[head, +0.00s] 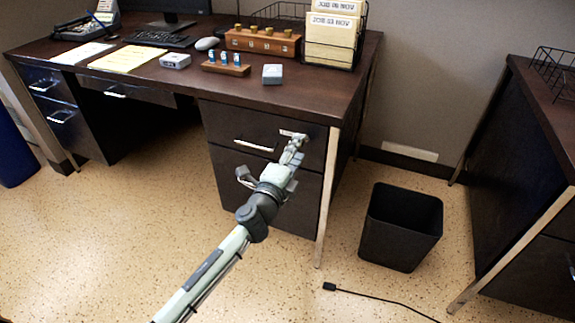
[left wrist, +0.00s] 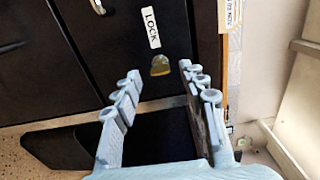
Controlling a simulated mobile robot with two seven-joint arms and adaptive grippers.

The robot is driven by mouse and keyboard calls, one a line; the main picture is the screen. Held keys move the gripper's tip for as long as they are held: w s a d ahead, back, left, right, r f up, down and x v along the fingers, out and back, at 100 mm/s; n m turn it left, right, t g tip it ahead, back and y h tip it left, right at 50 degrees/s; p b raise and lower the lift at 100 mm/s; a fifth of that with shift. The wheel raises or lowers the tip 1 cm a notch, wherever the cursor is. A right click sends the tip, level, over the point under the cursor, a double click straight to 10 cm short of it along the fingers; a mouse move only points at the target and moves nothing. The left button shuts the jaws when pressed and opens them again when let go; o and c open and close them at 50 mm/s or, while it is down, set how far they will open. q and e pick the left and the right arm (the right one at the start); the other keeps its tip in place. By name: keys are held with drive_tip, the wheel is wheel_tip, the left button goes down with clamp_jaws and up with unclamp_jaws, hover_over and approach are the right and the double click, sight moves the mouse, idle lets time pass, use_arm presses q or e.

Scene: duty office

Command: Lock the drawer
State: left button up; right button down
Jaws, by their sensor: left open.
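The dark upper drawer (head: 228,122) of the desk's right pedestal looks flush with the desk front. It has a silver handle (head: 253,146). A white LOCK label (left wrist: 151,27) is on its front, and a brass-coloured lock piece (left wrist: 160,66) sits just beside the label. Whether the lock is turned cannot be told. My right gripper is out of view.
A black waste bin (head: 401,226) stands on the floor right of the desk, with a black cable (head: 378,298) in front. A second dark desk (head: 520,150) is at the right. The desk top (head: 300,98) holds a wire file rack, wooden blocks and a keyboard.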

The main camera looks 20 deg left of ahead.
use_arm(q)
drive_tip(key=s, duration=0.9)
drive_tip(key=shift+s+a, duration=0.15)
drive_tip(key=shift+s, duration=0.25)
drive_tip(key=s+a+f+n+g+y+p, duration=0.1)
drive_tip(key=s+a+f+n+g+y, duration=0.45)
drive_tip(key=a+f+n, duration=0.4)
drive_tip(key=s+d+f+n+g+h, duration=0.1)
drive_tip(key=s+f+n+g, duration=0.2)
drive_tip(key=s+f, duration=0.3)
drive_tip(key=s+d+f+n+g+h+p, duration=0.1)
drive_tip(key=s+f+n+g, duration=0.3)
drive_tip(key=s, duration=0.8)
wheel_tip(320, 180, down, 2)
drive_tip(key=shift+d+f+g+h, duration=0.15)
drive_tip(key=shift+d+g+h, duration=0.2)
drive_tip(key=shift+g+h, duration=0.55)
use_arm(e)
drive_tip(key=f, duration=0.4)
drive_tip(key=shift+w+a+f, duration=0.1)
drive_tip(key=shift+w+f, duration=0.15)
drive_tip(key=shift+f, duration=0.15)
use_arm(q)
drive_tip(key=shift+n+g+y, duration=0.25)
